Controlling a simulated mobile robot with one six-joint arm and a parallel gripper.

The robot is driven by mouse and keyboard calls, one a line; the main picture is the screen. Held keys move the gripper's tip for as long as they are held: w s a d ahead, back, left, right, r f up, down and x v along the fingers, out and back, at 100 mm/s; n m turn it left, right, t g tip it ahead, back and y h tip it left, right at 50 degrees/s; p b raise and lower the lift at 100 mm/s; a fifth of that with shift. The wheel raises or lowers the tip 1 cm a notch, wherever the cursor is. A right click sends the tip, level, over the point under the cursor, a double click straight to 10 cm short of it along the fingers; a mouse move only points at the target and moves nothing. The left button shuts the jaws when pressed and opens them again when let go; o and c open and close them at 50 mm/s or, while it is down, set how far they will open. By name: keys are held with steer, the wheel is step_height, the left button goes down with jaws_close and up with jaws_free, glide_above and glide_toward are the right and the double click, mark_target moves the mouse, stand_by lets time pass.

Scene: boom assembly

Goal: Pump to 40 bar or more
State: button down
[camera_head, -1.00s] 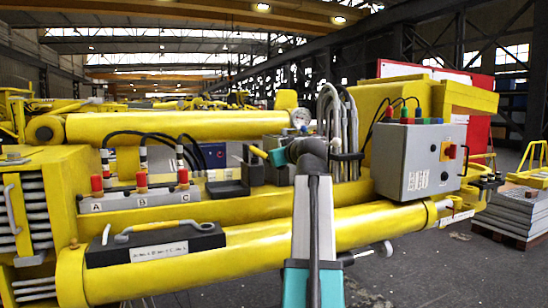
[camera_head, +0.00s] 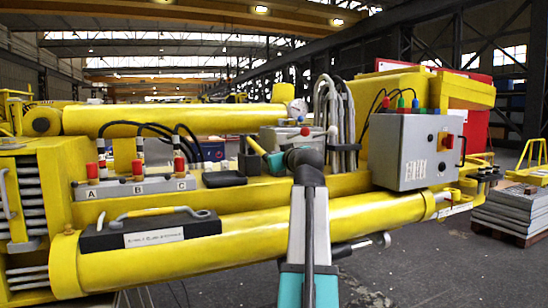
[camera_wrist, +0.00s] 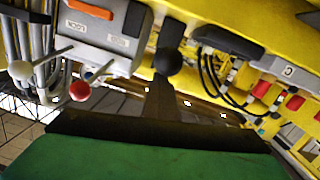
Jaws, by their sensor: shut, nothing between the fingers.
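A grey unit (camera_head: 285,138) sits on the yellow boom just behind my wrist, with a red knob (camera_head: 305,131) on a lever. In the wrist view the grey unit (camera_wrist: 105,38) shows its lever with a red knob (camera_wrist: 80,90) and another with a white knob (camera_wrist: 18,70). A black ball (camera_wrist: 168,62) shows ahead of my gripper; whether they touch is unclear. A round gauge (camera_head: 298,109) stands above the unit, its reading too small to tell. My gripper (camera_head: 262,150) is shut and empty, left of my wrist, near a black upright block (camera_head: 249,161).
A valve block (camera_head: 137,188) marked A, B, C with red caps is at the left. A black case (camera_head: 150,230) lies on the lower yellow cylinder (camera_head: 330,228). Grey hoses (camera_head: 335,115) hang right of the unit. A grey control box (camera_head: 413,152) is farther right.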

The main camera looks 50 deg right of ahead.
steer(key=shift+w+a+f, duration=0.1)
steer(key=shift+a+f, duration=0.05)
steer(key=shift+f, duration=0.4)
steer(key=shift+w+a+f, duration=0.1)
steer(key=shift+f, duration=0.4)
steer(key=shift+r, duration=0.1)
step_height(320, 180, up, 6)
steer(key=a+p, duration=0.1)
steer(key=p, duration=0.1)
steer(key=b+v, duration=0.2)
steer(key=v, duration=0.8)
steer(key=shift+s+d+f, duration=0.25)
steer(key=shift+s+f, duration=0.15)
steer(key=shift+s, duration=0.05)
stand_by(0.7)
